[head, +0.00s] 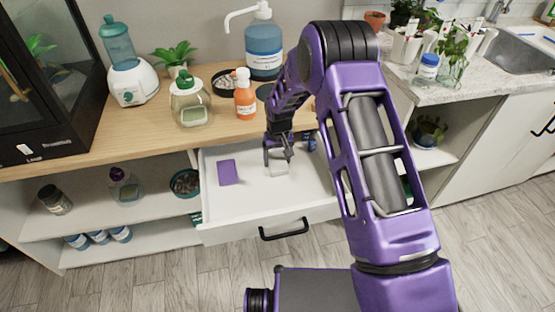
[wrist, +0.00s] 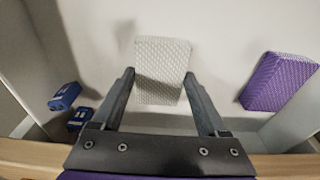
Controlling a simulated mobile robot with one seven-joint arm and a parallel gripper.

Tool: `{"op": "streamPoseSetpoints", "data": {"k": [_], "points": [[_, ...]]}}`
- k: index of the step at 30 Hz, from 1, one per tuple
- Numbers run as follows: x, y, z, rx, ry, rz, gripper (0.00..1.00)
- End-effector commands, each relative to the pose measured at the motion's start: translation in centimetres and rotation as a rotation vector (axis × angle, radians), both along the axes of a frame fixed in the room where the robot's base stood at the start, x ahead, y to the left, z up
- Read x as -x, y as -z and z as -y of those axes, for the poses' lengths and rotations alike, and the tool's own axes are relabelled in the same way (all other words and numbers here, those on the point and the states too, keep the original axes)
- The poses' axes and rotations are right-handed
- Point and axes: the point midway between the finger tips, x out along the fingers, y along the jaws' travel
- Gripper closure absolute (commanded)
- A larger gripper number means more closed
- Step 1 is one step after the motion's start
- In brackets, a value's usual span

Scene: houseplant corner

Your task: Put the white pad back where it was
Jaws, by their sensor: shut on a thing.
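The white pad (head: 280,170) is a small textured block inside the open white drawer (head: 215,222). It also shows in the wrist view (wrist: 162,68), between the fingertips. My gripper (head: 278,157) reaches down into the drawer and is shut on the white pad. In the wrist view my gripper (wrist: 160,76) has one finger at each side of the pad. I cannot tell whether the pad touches the drawer floor.
A purple pad (head: 228,172) lies to the left in the drawer. Small blue objects (wrist: 65,96) lie near the opposite drawer wall. The wooden counter (head: 150,145) above holds an orange bottle (head: 245,100), a glass jar (head: 190,104) and a large blue pump bottle (head: 264,50).

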Motion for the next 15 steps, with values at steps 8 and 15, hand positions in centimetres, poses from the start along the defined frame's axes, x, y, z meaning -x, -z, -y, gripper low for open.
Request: {"op": "streamPoseSetpoints", "data": {"k": [8, 15], "points": [[0.08, 0.02, 0.03, 0.001, 0.000, -0.002, 0.00], [0.08, -0.11, 0.03, 0.001, 0.000, -0.002, 0.00]]}}
